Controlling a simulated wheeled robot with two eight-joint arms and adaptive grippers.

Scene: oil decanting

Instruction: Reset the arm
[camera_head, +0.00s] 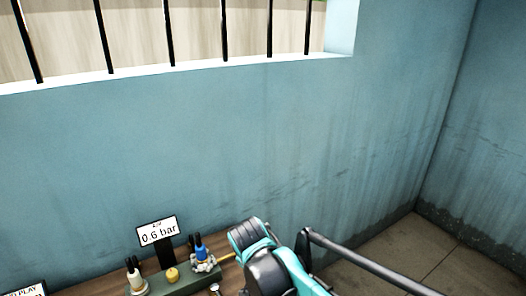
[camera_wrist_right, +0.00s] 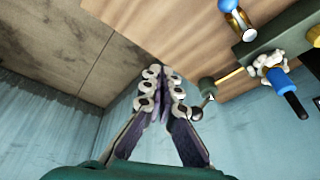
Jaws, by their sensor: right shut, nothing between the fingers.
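My right arm (camera_head: 275,268) comes in at the lower middle of the head view, teal and black, beside the fixture on the wooden bench. Its fingertips cannot be made out there. In the right wrist view my right gripper (camera_wrist_right: 164,78) has its two fingers together at the tips, with nothing between them. The fingers are apart from the fixture, which shows to their right. My left gripper is in neither view.
A green block (camera_head: 190,283) on the wooden bench (camera_head: 92,288) carries a blue-topped fitting (camera_head: 201,248), a yellow knob (camera_head: 172,275) and a cream-coloured fitting (camera_head: 137,282). A blue wall (camera_head: 250,140) rises behind the bench; floor shows right.

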